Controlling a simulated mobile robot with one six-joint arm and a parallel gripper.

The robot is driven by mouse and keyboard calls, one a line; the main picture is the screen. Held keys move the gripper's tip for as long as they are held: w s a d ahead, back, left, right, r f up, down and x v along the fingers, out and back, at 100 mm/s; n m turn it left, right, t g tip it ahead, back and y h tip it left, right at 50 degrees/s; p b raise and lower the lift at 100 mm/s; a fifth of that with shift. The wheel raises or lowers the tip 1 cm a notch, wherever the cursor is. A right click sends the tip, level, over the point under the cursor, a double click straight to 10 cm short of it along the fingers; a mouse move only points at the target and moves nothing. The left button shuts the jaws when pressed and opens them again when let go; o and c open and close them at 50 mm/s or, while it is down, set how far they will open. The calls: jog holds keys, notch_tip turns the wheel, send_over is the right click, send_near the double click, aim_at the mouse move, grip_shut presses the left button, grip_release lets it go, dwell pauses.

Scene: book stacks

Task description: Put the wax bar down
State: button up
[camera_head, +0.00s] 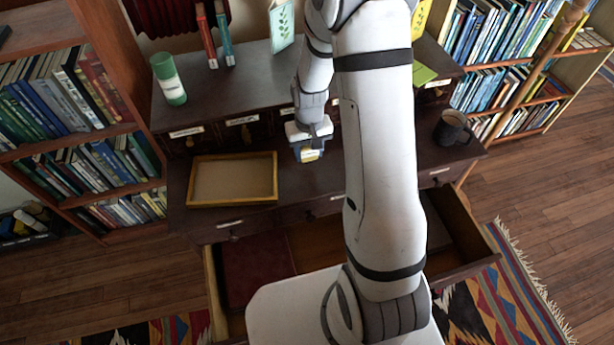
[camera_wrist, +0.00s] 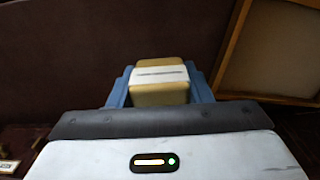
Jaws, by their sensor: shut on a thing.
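The wax bar (camera_wrist: 160,83) is a yellow-tan block with a white paper band, in the middle of the wrist view. My gripper (camera_wrist: 160,88) is shut on it, with a blue finger at each side. In the head view my gripper (camera_head: 308,153) points down over the desk's writing surface, right of the tray, and the bar (camera_head: 311,155) shows as a small yellow and white patch at its fingertips. I cannot tell whether the bar touches the desk.
A yellow-framed shallow tray (camera_head: 233,202) lies on the desk (camera_head: 312,192) to the left; it also shows in the wrist view (camera_wrist: 232,50). A dark mug (camera_head: 452,127) stands at right. A green-and-white canister (camera_head: 169,79) and books stand on the upper shelf. A drawer (camera_head: 462,240) below is open.

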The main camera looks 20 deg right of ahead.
notch_tip(320, 180, up, 4)
jog(key=s+p, duration=0.1)
jog(key=s, duration=0.2)
send_over(312, 180)
notch_tip(312, 180, down, 6)
jog(key=shift+r, duration=0.2)
jog(key=shift+f, duration=2.3)
jog(key=shift+f, duration=0.25)
jog(key=o, duration=1.1)
jog(key=shift+r, duration=0.1)
